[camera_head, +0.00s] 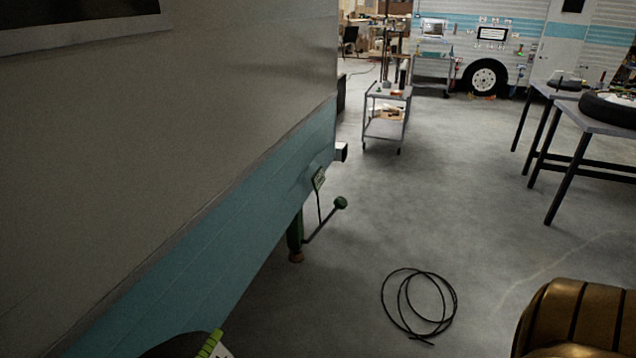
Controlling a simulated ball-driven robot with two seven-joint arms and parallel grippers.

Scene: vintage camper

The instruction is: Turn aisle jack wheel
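A green jack (295,236) stands under the lower edge of the camper's side, left of centre. I see no separate full wheel on the jack.
The camper wall (180,170) fills the left. A coiled black cable (420,305) lies on the floor. A grey cart (385,129) stands beyond the jack, tables (600,125) at right. A dark shape with a green-yellow strip and a bronze ribbed shape edge the bottom.

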